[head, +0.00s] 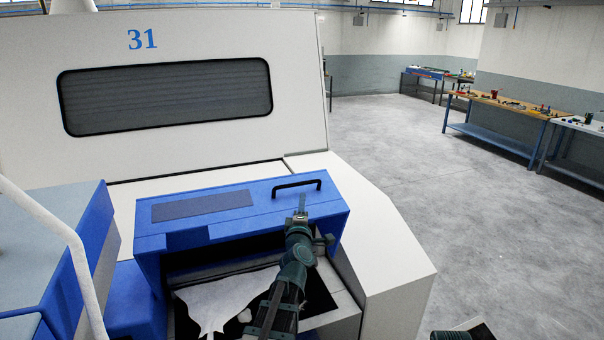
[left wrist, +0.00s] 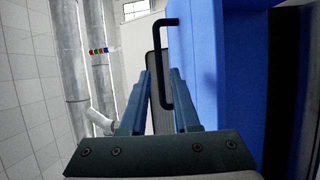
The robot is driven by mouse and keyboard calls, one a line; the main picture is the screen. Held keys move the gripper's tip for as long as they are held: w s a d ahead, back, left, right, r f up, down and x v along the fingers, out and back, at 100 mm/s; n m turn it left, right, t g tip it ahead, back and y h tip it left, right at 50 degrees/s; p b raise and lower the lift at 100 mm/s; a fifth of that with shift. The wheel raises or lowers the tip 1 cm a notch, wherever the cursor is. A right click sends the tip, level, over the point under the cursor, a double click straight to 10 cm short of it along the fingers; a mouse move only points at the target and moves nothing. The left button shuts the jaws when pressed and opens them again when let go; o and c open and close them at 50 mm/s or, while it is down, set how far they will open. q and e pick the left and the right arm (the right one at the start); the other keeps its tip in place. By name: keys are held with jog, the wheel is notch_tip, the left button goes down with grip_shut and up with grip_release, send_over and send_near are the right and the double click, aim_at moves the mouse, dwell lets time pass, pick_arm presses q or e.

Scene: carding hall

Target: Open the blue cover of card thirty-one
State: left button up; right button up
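The blue cover (head: 225,212) lies across the front of the white machine marked 31 (head: 142,39). Its black handle (head: 297,184) is on the right part of its top; the handle also shows in the left wrist view (left wrist: 164,68). My left gripper (head: 301,203) is at the handle's near side. In the left wrist view, its two fingers (left wrist: 160,78) are open, with the handle's bar showing between them and a gap on each side. I cannot tell how deep the bar sits. My right gripper is not visible.
Beneath the cover is a dark opening with white fibre material (head: 215,300). A blue-and-grey unit (head: 75,235) and a white curved pipe (head: 65,235) stand at left. Workbenches (head: 500,105) line the far right wall. The grey floor (head: 470,220) at right is clear.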

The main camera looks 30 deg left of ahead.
aim_at(302, 188)
pick_arm(q)
jog(key=x, duration=0.4)
jog(key=p+x, duration=0.1)
jog(key=x, duration=0.9)
jog(key=shift+s+a+r, duration=0.15)
jog(key=shift+s+a, duration=0.05)
jog(key=shift+a, duration=0.15)
grip_shut()
jog(key=shift+d, duration=0.1)
dwell(0.8)
